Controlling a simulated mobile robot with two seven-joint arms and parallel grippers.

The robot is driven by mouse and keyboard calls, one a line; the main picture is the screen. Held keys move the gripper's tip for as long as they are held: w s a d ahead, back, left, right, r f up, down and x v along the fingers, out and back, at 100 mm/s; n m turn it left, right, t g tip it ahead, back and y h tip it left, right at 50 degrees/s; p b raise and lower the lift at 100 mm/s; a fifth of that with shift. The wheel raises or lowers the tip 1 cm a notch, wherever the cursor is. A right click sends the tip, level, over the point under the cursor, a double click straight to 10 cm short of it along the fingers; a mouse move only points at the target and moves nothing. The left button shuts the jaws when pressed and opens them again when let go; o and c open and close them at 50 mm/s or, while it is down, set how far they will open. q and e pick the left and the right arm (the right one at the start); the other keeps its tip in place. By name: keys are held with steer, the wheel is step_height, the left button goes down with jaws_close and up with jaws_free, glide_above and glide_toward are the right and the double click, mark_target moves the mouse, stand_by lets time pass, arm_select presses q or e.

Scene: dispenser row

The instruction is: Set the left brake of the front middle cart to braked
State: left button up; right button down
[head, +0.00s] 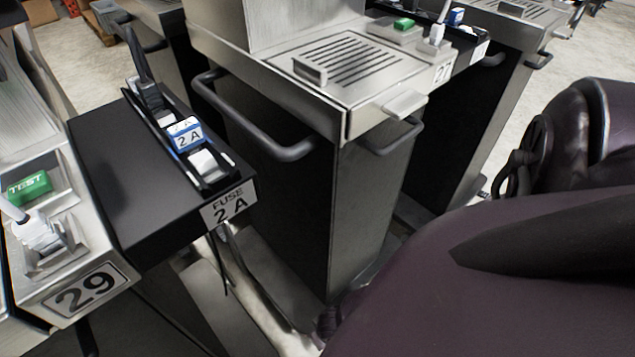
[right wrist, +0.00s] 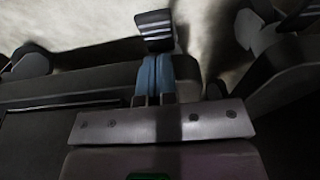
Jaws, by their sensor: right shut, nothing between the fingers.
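The middle cart (head: 370,190) is a metal one with a slotted top and dark bar handles, at the centre of the head view. Its lower end is partly behind my dark purple right arm, and I cannot make out its brakes there. In the right wrist view, my right gripper (right wrist: 156,62) is shut and empty, low near the floor. A dark pedal with pale stripes (right wrist: 155,30) appears right at its fingertips; I cannot tell whether they touch, or how the pedal is set. My left gripper is out of view.
A striped part (right wrist: 258,33) and dark wheel-like shapes (right wrist: 32,62) flank the gripper. The unit marked 29 (head: 85,290) and a black fuse box (head: 110,180) stand at left. Another cart (head: 490,100) is behind at right. Pale floor shows beyond.

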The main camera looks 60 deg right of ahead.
steer(key=f+b, duration=0.1)
steer(key=s+f, duration=0.1)
steer(key=f, duration=0.1)
steer(key=shift+s+a+b, duration=0.1)
steer(key=shift+b, duration=0.3)
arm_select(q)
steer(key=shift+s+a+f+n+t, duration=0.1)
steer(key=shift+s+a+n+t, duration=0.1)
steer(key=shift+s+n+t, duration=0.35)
arm_select(e)
steer(key=shift+f, duration=0.25)
arm_select(q)
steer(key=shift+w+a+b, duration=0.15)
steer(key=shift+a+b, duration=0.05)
steer(key=shift+b, duration=0.1)
arm_select(e)
steer(key=shift+f, duration=0.1)
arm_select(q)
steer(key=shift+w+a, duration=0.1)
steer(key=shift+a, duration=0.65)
